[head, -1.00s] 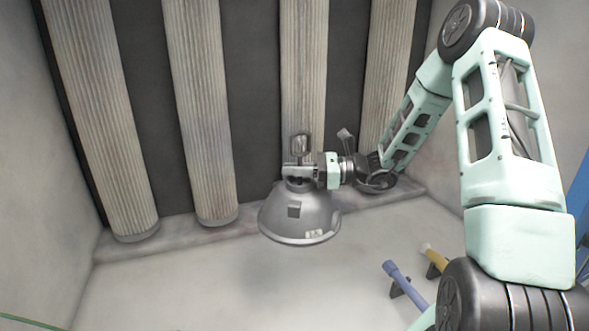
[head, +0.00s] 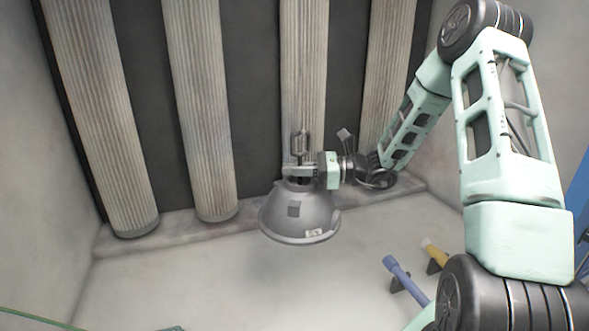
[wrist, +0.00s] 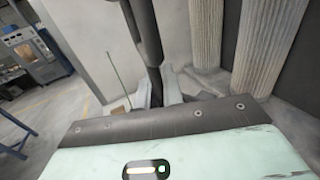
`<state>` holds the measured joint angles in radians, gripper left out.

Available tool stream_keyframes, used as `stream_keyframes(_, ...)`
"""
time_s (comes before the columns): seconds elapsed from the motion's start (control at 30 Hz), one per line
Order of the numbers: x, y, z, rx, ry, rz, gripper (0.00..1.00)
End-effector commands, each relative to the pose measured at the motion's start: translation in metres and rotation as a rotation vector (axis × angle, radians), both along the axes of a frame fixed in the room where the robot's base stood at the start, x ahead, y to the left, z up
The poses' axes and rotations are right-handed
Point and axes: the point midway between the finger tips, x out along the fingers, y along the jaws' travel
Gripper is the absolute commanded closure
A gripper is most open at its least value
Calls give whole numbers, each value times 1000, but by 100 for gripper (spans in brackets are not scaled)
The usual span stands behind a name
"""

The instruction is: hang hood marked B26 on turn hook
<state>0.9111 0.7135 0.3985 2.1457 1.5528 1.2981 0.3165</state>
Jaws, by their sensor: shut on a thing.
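A grey bell-shaped hood (head: 298,217) hangs upright from my gripper (head: 299,172) in the head view. The gripper is shut on the hood's neck, below a metal loop (head: 300,143) at its top. A small pale label (head: 314,233) sits near the hood's rim; its writing is too small to read. I cannot make out a turn hook in either view. In the wrist view my own housing fills the lower part, and the hood cannot be made out.
Tall ribbed columns (head: 198,110) stand along the dark back wall on a low ledge (head: 170,233). A blue-handled thing (head: 394,268) and a yellow one (head: 433,252) are at lower right. The wrist view shows a cabinet (wrist: 38,58) and a green rod (wrist: 119,80).

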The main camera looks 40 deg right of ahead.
Motion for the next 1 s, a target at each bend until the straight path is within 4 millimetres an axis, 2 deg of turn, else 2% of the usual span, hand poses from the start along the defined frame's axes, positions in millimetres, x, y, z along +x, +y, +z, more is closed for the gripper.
stream_keyframes(0.03,0,0,1,0,-1,0,100)
stream_keyframes(0.07,0,0,1,0,-1,0,83)
stream_keyframes(0.1,0,0,1,0,-1,0,72)
stream_keyframes(0.13,0,0,1,0,-1,0,66)
stream_keyframes(0.43,-1,-1,-1,-1,1,-1,66)
stream_keyframes(0.57,-7,-10,-2,-3,0,-3,66)
stream_keyframes(0.67,-17,-23,-3,-3,0,-4,66)
stream_keyframes(1.0,-67,-86,-3,-4,-2,-5,66)
